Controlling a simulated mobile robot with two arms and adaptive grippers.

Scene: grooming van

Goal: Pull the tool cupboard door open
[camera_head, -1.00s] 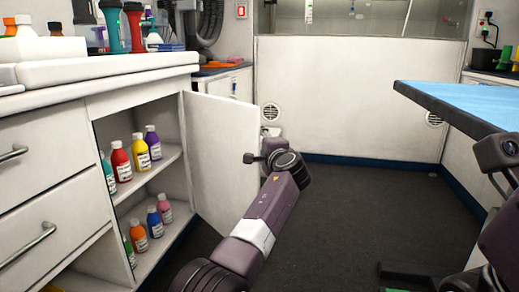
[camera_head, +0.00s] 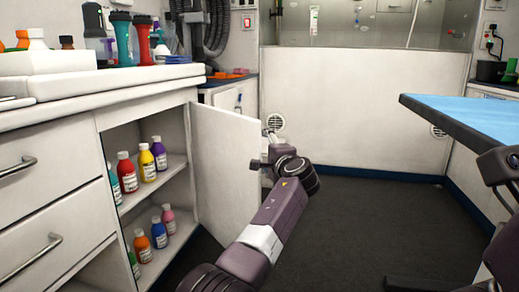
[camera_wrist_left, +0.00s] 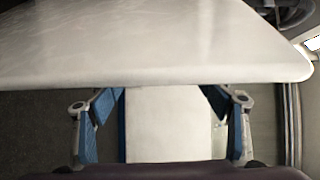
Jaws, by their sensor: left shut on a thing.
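The tool cupboard door (camera_head: 222,165) is a white panel that stands swung out from the cupboard front, in the head view. The open cupboard (camera_head: 150,208) shows two shelves of coloured bottles. My left gripper is at the door's free edge; its fingers are mostly hidden by the door and wrist in the head view. In the left wrist view the blue-padded fingers of my left gripper (camera_wrist_left: 161,94) reach up to the edge of the white door (camera_wrist_left: 150,42). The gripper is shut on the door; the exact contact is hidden.
A white counter (camera_head: 110,84) with bottles and a tray runs along the left, above drawers with bar handles (camera_head: 43,250). A blue-topped table (camera_head: 475,110) stands at the right. The dark floor (camera_head: 350,225) between is clear, up to a white partition (camera_head: 365,110).

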